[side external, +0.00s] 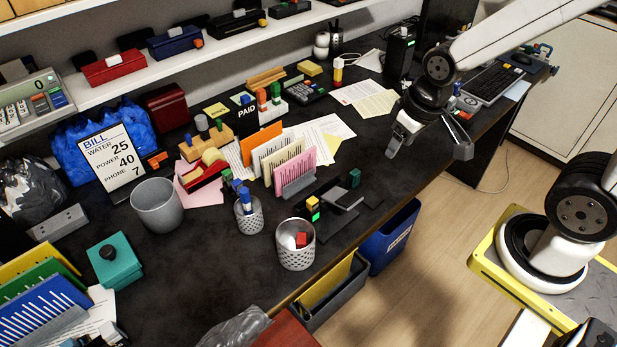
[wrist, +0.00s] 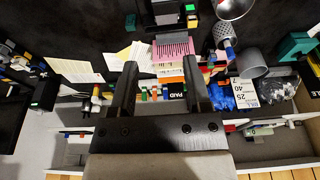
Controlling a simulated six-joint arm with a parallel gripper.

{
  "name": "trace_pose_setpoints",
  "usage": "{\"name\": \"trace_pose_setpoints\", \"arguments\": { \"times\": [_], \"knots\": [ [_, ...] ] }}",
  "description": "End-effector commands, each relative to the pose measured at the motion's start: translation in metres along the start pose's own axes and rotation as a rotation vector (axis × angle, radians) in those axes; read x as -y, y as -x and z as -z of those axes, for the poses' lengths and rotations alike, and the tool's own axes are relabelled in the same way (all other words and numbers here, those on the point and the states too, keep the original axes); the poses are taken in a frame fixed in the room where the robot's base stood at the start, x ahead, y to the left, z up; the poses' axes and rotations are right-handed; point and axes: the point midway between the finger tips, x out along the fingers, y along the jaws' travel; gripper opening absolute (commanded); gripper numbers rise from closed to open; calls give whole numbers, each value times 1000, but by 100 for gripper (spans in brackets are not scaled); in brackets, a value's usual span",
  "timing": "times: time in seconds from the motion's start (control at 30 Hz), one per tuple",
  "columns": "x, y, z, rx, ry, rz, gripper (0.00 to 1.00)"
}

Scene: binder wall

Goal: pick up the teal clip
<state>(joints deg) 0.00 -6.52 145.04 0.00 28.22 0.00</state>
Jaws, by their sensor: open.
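My gripper (side external: 428,146) is open and empty, above the right part of the dark desk, with its two fingers spread. In the wrist view its fingers (wrist: 160,72) point toward the desk, with nothing between them. A small dark teal-green block (side external: 354,178) stands by the desk's front edge, left of and apart from my gripper; it also shows in the wrist view (wrist: 130,22). A larger teal box with a black knob (side external: 115,262) sits at the front left, and shows at the right of the wrist view (wrist: 296,45). I cannot tell which is the clip.
Pink cards in a holder (side external: 295,172), a mesh cup with red pieces (side external: 296,246), a mesh pen cup (side external: 249,215) and a grey cup (side external: 157,205) crowd the desk. A shelf (side external: 225,42) runs behind. Papers (side external: 365,98) lie at the back; bare desk shows at mid-right.

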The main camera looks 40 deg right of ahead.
Motion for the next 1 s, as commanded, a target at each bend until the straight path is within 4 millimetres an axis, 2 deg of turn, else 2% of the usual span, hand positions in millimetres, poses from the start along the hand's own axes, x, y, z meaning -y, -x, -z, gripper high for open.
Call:
{"name": "trace_pose_setpoints", "arguments": {
  "times": [0.13,0.47,0.77,1.0],
  "knots": [
    [0,17,5,-5,0,0,62],
    [10,8,-4,53,-210,95,62],
    [27,1,-7,129,-548,246,62],
    [40,-2,1,189,-879,396,62]
  ]
}}
